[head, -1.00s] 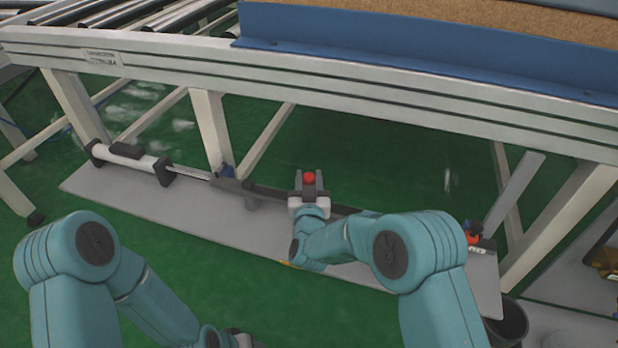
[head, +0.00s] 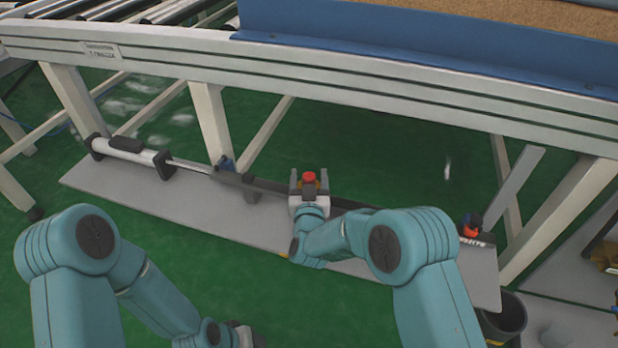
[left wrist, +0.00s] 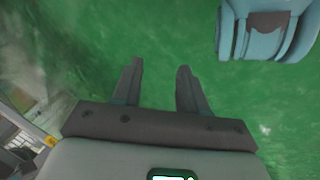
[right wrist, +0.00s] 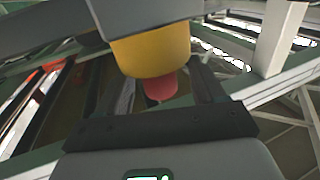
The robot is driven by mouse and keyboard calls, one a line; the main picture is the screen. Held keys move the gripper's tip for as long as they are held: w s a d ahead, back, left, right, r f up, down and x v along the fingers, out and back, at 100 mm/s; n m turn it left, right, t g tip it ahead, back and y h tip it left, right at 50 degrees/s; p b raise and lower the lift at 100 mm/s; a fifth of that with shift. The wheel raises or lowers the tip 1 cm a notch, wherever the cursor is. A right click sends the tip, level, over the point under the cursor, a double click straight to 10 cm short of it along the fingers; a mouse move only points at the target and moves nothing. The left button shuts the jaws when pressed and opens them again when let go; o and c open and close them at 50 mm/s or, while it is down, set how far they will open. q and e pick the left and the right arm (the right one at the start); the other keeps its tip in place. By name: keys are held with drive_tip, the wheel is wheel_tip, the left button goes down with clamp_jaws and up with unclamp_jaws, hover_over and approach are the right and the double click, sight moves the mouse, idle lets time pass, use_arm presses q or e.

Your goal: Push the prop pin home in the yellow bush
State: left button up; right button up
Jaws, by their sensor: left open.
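The yellow bush (right wrist: 152,50) is large in the right wrist view, under a grey part. The red end of the prop pin (right wrist: 160,86) sticks out below it there; how deep the pin sits is hidden. In the head view the red pin end (head: 309,177) shows between the fingers of my right gripper (head: 309,182), which stand apart with gaps beside the pin. My left gripper (left wrist: 157,85) is open and empty above the green floor; in the head view it is low and mostly out of sight.
A grey board (head: 200,216) carries a rod with a white cylinder (head: 130,151) at its left. A frame beam (head: 350,84) with slanted legs runs behind. An orange-red knob (head: 470,230) stands at the board's right, and a dark bin (head: 505,320) is below.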

drive_tip(key=shift+s, duration=0.35)
use_arm(q)
drive_tip(key=shift+g, duration=0.5)
drive_tip(key=s+r+p, duration=0.2)
drive_tip(key=r+p, duration=0.1)
drive_tip(key=s+r+p, duration=0.1)
drive_tip(key=r+p, duration=0.1)
drive_tip(key=shift+d, duration=0.3)
use_arm(e)
drive_tip(key=s, duration=1.5)
drive_tip(key=shift+s, duration=0.3)
use_arm(q)
drive_tip(key=shift+s, duration=0.1)
